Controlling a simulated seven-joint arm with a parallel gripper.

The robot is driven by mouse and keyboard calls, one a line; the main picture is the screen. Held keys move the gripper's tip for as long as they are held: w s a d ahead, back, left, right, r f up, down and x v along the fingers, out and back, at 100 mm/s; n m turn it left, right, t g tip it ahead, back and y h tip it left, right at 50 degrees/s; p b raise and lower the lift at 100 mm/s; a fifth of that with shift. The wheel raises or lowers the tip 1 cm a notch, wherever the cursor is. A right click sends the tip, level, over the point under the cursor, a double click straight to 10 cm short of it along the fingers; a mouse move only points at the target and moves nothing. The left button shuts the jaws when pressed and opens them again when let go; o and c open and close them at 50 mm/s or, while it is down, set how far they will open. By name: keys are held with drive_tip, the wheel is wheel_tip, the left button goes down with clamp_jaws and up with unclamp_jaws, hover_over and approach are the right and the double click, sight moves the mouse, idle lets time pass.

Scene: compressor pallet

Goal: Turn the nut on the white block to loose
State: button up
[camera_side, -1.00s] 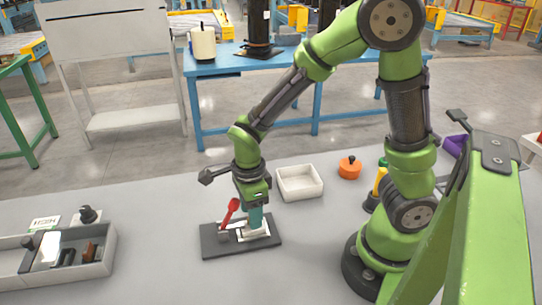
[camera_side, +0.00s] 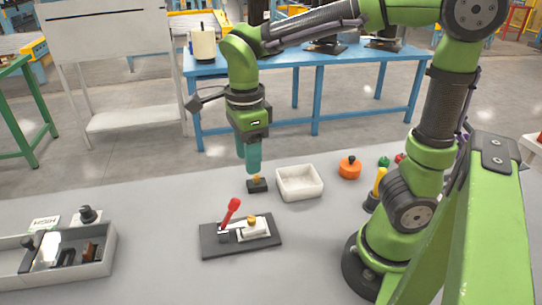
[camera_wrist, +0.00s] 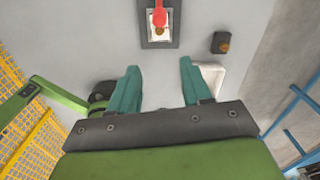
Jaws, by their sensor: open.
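The white block (camera_side: 262,233) stands on a dark plate (camera_side: 212,244) on the table, with a yellow-brass nut (camera_side: 251,220) on top. A red-handled lever (camera_side: 231,210) is on the same plate, left of the block. In the wrist view the white block (camera_wrist: 154,40) is at the top, partly covered by the red handle (camera_wrist: 159,14). My gripper (camera_side: 250,168) is raised above the table, beyond the plate, with its teal fingers pointing down. The wrist view shows the gripper (camera_wrist: 159,65) open, with nothing between its fingers.
A small black block (camera_side: 257,187) with a brass-coloured top stands below my gripper. A white tray (camera_side: 300,196) and an orange round part (camera_side: 350,170) are to its right. A grey bin (camera_side: 98,268) with dark parts stands at the left. The table in front is clear.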

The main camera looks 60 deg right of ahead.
drive_tip(key=s+d+m+t+y, duration=0.1)
drive_tip(key=s+d+m+y, duration=0.15)
drive_tip(key=d, duration=0.35)
drive_tip(key=n+t+y, duration=0.1)
drive_tip(key=n+t, duration=0.1)
drive_tip(key=n, duration=0.1)
approach(252, 218)
drive_tip(key=shift+m, duration=0.25)
drive_tip(key=x, duration=0.8)
drive_tip(key=shift+c, duration=0.3)
clamp_jaws()
